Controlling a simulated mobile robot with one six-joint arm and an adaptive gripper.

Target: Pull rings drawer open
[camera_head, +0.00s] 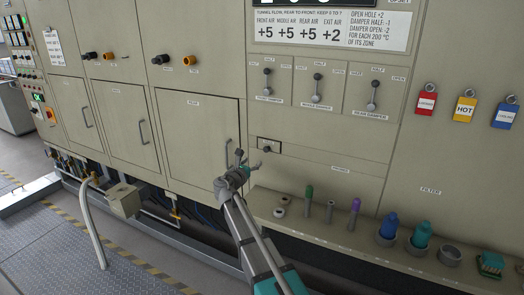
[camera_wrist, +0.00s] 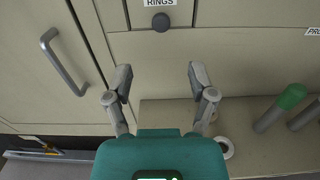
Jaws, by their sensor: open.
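The rings drawer (camera_wrist: 118,14) is a small beige front with a "RINGS" label and a round dark knob (camera_wrist: 161,22), at the top of the wrist view. In the head view the small drawer (camera_head: 277,147) sits in the cabinet face below the damper levers and looks closed. My gripper (camera_head: 249,158) is in front of the cabinet, just below and left of the drawer. In the wrist view my gripper (camera_wrist: 160,75) is open and empty. Its two fingers point up toward the knob, which lies beyond the tips and between their lines, apart from them.
A cabinet door with a bar handle (camera_wrist: 63,62) is left of the drawer. A ledge (camera_head: 345,236) below holds several coloured-topped pegs, cups and rings, including a green-topped peg (camera_head: 308,200). Damper levers (camera_head: 317,88) are above. A post with a box (camera_head: 122,200) stands at left.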

